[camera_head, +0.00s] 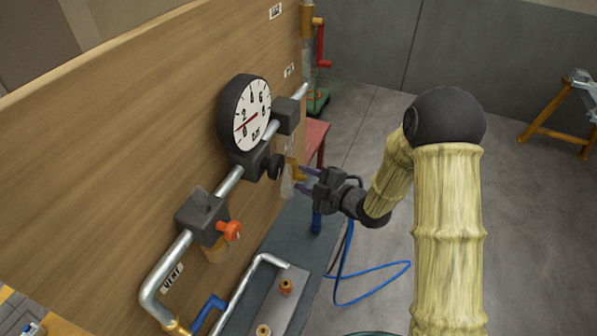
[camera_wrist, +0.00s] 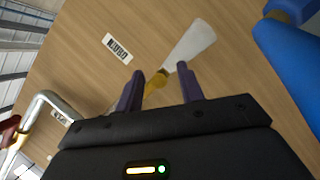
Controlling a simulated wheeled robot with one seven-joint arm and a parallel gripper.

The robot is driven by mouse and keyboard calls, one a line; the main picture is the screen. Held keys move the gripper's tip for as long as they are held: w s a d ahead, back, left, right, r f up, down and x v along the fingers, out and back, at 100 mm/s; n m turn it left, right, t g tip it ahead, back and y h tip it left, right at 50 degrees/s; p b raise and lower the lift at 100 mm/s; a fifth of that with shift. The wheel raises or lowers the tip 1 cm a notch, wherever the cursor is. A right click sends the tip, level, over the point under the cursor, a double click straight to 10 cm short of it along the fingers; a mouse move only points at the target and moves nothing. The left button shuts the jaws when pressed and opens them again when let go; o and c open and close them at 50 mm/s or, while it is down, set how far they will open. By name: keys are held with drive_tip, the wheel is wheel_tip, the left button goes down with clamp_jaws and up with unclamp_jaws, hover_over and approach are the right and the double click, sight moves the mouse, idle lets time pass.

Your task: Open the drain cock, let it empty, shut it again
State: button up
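A small brass cock (camera_head: 297,171) sits low on the wooden board, right of the gauge, with a pale tapered spout or tube (camera_head: 288,187) beside it. I take it to be the drain cock; its handle position is unclear. In the wrist view the brass part (camera_wrist: 157,81) shows between and just beyond my fingertips, and the pale tapered piece (camera_wrist: 190,44) extends up from it. My gripper (camera_head: 305,180) has two purple fingers, apart, close to the brass part. In the wrist view the gripper (camera_wrist: 160,78) has visible gaps on both sides of the brass.
A round gauge (camera_head: 252,114) stands on the pipe, with a black knob (camera_head: 273,167) below it. An orange knob (camera_head: 230,231) is lower left, near a VENT label (camera_head: 172,278). A blue part (camera_wrist: 290,50) is near in the wrist view. A blue hose (camera_head: 372,300) lies on the floor.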

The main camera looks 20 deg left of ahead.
drive_tip(key=shift+x, duration=1.4)
drive_tip(key=shift+w, duration=0.1)
drive_tip(key=c, duration=0.8)
drive_tip(key=shift+p, duration=0.3)
